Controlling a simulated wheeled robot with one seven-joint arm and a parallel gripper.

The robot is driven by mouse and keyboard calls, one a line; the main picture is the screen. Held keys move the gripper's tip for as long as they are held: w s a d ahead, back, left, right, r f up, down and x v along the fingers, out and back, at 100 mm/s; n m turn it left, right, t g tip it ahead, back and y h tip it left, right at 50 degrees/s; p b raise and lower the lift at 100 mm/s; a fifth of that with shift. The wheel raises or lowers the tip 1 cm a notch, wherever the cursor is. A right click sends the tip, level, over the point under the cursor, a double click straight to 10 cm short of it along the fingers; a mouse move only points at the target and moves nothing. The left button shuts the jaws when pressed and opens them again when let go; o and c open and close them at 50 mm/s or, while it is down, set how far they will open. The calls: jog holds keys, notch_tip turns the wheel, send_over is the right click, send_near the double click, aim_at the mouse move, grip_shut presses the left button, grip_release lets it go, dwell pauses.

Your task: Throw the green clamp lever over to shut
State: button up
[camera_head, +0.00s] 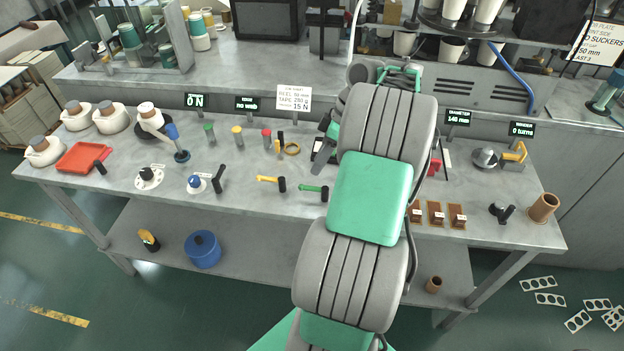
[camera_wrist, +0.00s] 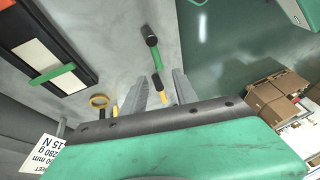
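The green clamp lever (camera_head: 311,188) lies along the grey bench top near its front edge, its black knob at the right end. It also shows in the wrist view (camera_wrist: 157,60), with the knob at the top, beyond my fingertips. My gripper (camera_wrist: 161,80) is open and empty, its two grey fingers apart and pointing toward the bench. The lever is not between the fingers. In the head view my arm hides most of my gripper. How high the fingertips are above the bench is hard to tell.
A yellow lever (camera_head: 268,179) with a black knob lies just left of the green one. A black upright handle (camera_head: 218,180) and a blue knob (camera_head: 194,182) are farther left. A tape ring (camera_head: 291,149) lies behind. Brown blocks (camera_head: 436,213) sit right of my arm.

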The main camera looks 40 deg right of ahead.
jog(key=b+x, duration=0.1)
jog(key=x, duration=0.6)
jog(key=shift+s+d+f+b, duration=0.1)
jog(key=shift+d+f+b, duration=0.05)
jog(key=shift+f+b, duration=0.2)
jog(key=shift+c, duration=0.2)
grip_shut()
dwell(0.8)
